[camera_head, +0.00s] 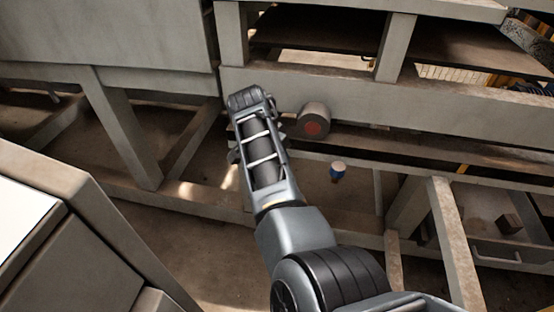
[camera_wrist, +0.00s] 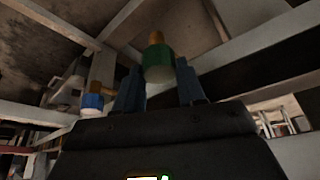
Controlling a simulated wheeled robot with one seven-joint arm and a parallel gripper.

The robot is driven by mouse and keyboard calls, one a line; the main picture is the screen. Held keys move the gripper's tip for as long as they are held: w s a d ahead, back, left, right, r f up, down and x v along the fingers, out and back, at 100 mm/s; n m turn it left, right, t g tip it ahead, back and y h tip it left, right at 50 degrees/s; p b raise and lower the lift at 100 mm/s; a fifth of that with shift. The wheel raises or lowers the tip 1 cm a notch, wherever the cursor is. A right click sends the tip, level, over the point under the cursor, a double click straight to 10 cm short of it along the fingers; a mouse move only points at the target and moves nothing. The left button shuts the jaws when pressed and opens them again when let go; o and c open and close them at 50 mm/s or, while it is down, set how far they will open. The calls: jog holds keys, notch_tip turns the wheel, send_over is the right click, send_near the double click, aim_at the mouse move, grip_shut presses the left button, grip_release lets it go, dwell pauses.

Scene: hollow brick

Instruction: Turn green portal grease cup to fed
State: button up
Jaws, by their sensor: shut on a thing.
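The green grease cup (camera_wrist: 158,62) shows in the wrist view, a green cylinder with a pale lower rim and a brass stem above it. My gripper (camera_wrist: 160,84) is shut on the cup, one finger on each side of it. In the head view the cup and the fingertips are hidden behind my arm. I cannot read any fed mark or the cup's turned position.
A blue cup with a white rim and brass stem (camera_wrist: 92,102) is to the left in the wrist view; a similar blue cup (camera_head: 337,170) shows right of my arm in the head view. A grey roller with a red end (camera_head: 314,122) is close to my arm. Steel beams (camera_head: 400,112) surround it.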

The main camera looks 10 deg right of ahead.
jog(key=shift+w+m+g+h+b, duration=0.1)
jog(key=shift+m+g+h+b, duration=0.25)
jog(key=shift+m+b, duration=0.9)
jog(key=shift+m, duration=0.35)
jog(key=o, duration=1)
jog(key=shift+o, duration=0.2)
jog(key=shift+a+r, duration=0.1)
jog(key=p+v, duration=0.1)
jog(key=v, duration=0.6)
jog(key=shift+r, duration=0.35)
jog(key=shift+a, duration=0.1)
